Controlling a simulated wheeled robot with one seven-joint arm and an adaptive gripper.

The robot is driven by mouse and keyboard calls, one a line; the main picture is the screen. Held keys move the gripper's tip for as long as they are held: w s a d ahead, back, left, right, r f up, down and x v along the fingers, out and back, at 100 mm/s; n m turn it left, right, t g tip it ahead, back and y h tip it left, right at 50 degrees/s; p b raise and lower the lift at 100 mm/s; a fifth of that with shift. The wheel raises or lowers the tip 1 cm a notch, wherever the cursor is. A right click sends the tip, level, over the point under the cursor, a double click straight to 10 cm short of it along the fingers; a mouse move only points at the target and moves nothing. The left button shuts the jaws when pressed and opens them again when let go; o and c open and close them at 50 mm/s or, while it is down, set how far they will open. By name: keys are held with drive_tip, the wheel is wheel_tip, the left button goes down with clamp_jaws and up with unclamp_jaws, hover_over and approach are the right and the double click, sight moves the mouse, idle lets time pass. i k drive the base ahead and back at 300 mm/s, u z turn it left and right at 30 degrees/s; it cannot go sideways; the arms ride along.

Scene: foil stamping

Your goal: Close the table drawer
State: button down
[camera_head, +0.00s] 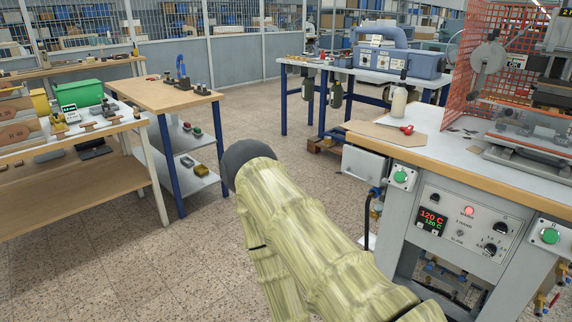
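The machine table (425,158) stands at the right, with a white top and a wooden edge. A light grey, box-like panel (366,165) sits below the left end of its top, beside the upper green button. It may be the table drawer, but I cannot tell for certain, nor how far it is open. My arm, in a pale yellow-green padded sleeve, rises from the bottom centre to a dark grey rounded end at mid-picture. No fingers show, so my gripper is not in view. My arm hides part of the floor and the area left of the machine table's lower front.
A control panel (465,223) with a display and knobs is on the machine table's front. A wooden workbench (160,95) stands left. Speckled floor (120,265) is clear at lower left.

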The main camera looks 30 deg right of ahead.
sight(370, 168)
drive_tip(key=u, duration=0.15)
drive_tip(key=i, duration=1)
drive_tip(key=z, duration=1)
